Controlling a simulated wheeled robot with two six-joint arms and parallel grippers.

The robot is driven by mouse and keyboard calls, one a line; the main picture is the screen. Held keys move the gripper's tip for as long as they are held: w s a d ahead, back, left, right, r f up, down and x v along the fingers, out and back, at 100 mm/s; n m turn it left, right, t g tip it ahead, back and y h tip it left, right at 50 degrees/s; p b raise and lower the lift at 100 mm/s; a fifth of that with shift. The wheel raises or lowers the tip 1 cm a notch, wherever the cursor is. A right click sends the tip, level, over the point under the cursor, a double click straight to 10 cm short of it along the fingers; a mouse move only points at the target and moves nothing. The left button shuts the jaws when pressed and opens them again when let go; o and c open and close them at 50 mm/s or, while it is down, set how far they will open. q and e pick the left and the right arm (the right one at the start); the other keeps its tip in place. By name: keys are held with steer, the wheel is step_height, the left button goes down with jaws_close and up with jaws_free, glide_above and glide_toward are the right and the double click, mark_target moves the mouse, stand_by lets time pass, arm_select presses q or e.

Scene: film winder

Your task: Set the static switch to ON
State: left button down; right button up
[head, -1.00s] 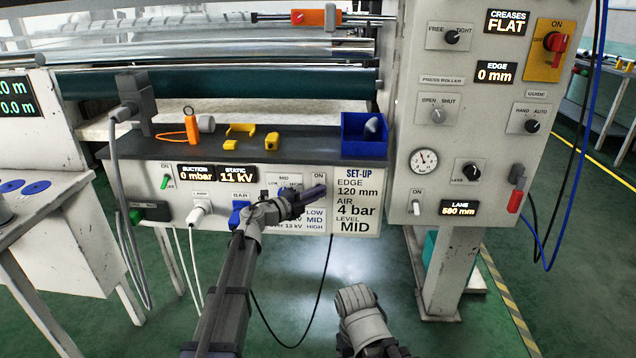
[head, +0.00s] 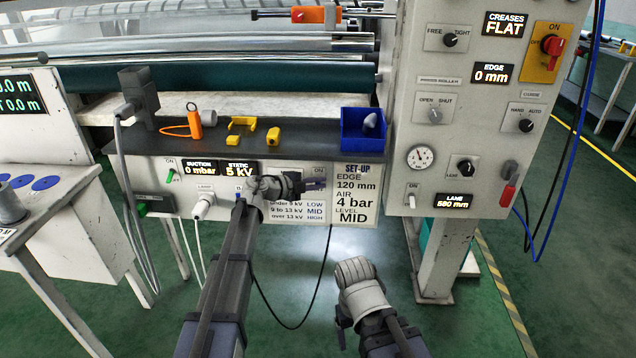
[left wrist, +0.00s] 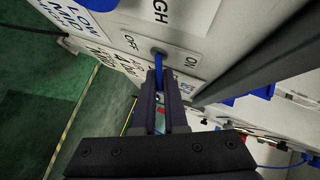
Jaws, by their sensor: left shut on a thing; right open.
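The static switch is a small lever with a blue tip (left wrist: 160,61) on a pale plate (left wrist: 181,66) marked OFF and ON in the left wrist view. The lever stands between the two marks; which way it is thrown is hard to tell. My left gripper (left wrist: 161,84) is shut on it. In the head view my left gripper (head: 318,185) is at the panel below an ON label (head: 318,171) and hides the lever. The static display (head: 239,168) reads 5 kV. My right gripper (head: 342,326) is low in front of the panel, open and empty.
The set-up card (head: 357,195) is just right of my left gripper. A control column (head: 440,140) stands at the right. Open floor lies below.

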arm_select(q)
steer(key=c, duration=1.2)
jaws_free()
steer(key=shift+c, duration=0.2)
steer(key=shift+a, duration=0.1)
steer(key=p+v, duration=0.2)
steer(key=v, duration=0.5)
steer(key=shift+s+a, duration=0.2)
steer(key=shift+s, duration=0.1)
steer(key=shift+r, duration=0.15)
